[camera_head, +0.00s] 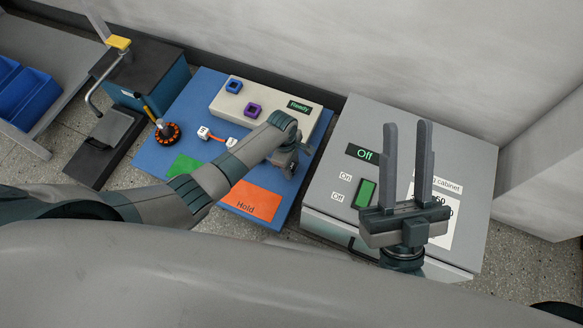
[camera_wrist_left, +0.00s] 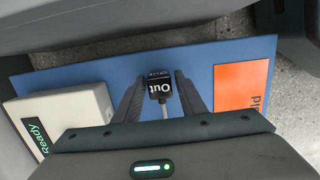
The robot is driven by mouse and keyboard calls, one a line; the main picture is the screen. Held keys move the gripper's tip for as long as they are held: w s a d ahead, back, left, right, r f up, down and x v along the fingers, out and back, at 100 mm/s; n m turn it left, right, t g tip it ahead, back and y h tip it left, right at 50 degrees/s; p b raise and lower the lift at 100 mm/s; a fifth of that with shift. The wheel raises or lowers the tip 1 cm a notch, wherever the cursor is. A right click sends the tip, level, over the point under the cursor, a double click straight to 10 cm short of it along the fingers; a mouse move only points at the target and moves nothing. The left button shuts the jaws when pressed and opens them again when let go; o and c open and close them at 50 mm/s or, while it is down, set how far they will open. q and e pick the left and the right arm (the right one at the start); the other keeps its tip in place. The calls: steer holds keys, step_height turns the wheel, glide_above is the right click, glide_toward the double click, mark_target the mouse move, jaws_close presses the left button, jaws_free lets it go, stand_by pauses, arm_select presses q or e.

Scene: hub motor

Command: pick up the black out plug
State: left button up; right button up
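The black out plug (camera_wrist_left: 158,90) shows in the left wrist view with a white "Out" label and a grey cable trailing toward my gripper. It lies over the blue mat (camera_wrist_left: 195,58). My left gripper (camera_wrist_left: 161,78) has its fingers apart, one on each side of the plug; a small gap seems to show on the right. In the head view my left gripper (camera_head: 285,163) is low over the right part of the mat, and its arm hides the plug. My right gripper (camera_head: 407,125) is open and empty, raised in front of the grey cabinet.
A pale box (camera_head: 262,107) with blue and purple sockets and a "Ready" display stands at the mat's back. A white plug (camera_head: 204,132), an orange-black wheel (camera_head: 167,134), a green patch (camera_head: 186,166) and an orange "Hold" patch (camera_head: 252,201) are nearby. The cabinet (camera_head: 405,125) reads "Off".

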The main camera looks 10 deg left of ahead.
mark_target(292, 166)
arm_select(q)
jaws_close()
steer(key=shift+r, duration=0.15)
